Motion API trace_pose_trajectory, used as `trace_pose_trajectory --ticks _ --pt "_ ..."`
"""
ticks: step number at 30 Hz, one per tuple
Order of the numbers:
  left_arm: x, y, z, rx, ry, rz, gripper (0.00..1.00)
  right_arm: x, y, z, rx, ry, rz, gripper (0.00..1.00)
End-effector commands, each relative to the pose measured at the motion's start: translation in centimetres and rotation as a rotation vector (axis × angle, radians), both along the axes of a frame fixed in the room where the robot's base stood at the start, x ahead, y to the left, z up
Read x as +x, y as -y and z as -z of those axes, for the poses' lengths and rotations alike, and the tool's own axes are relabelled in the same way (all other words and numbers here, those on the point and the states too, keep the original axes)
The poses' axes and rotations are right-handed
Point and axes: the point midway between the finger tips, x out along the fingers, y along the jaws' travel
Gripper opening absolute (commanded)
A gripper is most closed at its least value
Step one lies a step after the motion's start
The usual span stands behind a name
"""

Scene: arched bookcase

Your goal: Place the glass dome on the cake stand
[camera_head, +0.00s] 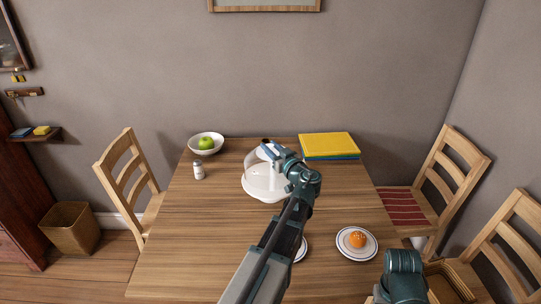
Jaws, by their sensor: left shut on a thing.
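The white cake stand (262,192) is on the wooden table, a little left of my left wrist. The clear glass dome (254,166) shows faintly above the stand's plate, with my gripper partly in front of it. I cannot tell whether its rim touches the plate. My left gripper (269,150) is at the top of the dome and shut on it; the grip itself is small and partly hidden by my wrist. Part of my right arm shows at the lower right, but its gripper is out of view.
On the table (195,235) are a white bowl (218,149) with a green apple, a small white shaker (198,171), yellow and blue books (328,146), and a plate (343,246) with an orange pastry. Another plate (301,250) is mostly behind my left arm. Chairs flank the table.

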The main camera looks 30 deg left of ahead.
Motion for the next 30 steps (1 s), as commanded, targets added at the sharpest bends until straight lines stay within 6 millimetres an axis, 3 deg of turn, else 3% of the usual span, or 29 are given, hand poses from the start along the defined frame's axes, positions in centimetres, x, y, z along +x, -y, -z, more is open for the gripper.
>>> trace_pose_trajectory --ticks 8,13,21,30 --pt "0.6 -0.4 0.0 0.001 0.0 0.0 0.0 0.0 0.0 0.1 0.0 0.0 0.0 0.5" --pt "2.0 -1.2 0.3 0.001 0.0 0.0 0.0 0.0 0.0 0.4 0.0 0.0 0.0 0.5" --pt "1.5 -1.0 3.9 0.001 0.0 0.0 0.0 0.0 0.0 3.9 0.0 0.0 0.0 0.5" --pt "1.5 -1.0 3.7 0.001 0.0 0.0 0.0 0.0 0.0 3.7 0.0 0.0 0.0 0.5"
